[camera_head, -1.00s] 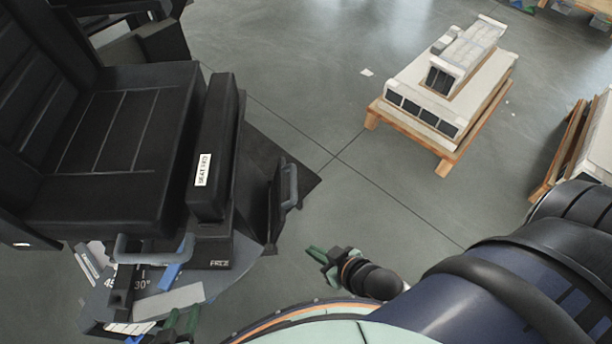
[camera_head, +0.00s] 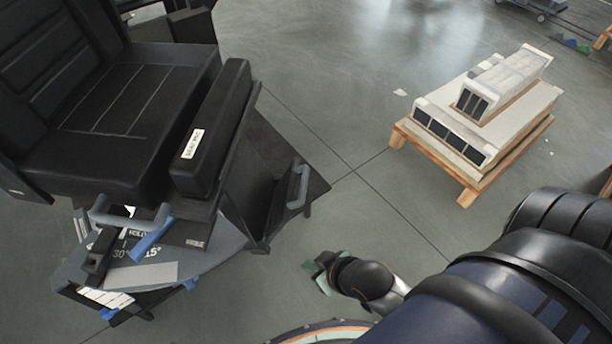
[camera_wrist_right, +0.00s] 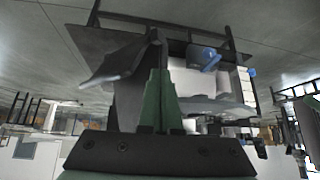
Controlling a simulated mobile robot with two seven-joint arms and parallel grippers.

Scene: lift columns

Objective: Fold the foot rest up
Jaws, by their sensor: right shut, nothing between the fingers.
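A black padded seat (camera_head: 125,125) stands at the left in the head view. A dark panel with a grey handle (camera_head: 298,187) sits at its right-hand side, low beside a flat dark plate (camera_head: 300,160); this looks like the foot rest, though I cannot tell its hinge. My right gripper (camera_head: 318,272) is below and slightly right of the handle, apart from it, shut and empty. In the right wrist view its green fingers (camera_wrist_right: 160,98) are together, with a dark tilted panel (camera_wrist_right: 118,60) behind them. My left gripper is out of view.
Under the seat is a grey base with angle markings (camera_head: 150,252), blue levers (camera_head: 150,240) and another grey handle (camera_head: 128,216). A wooden pallet (camera_head: 465,165) with white units stands at the right. The floor between is clear.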

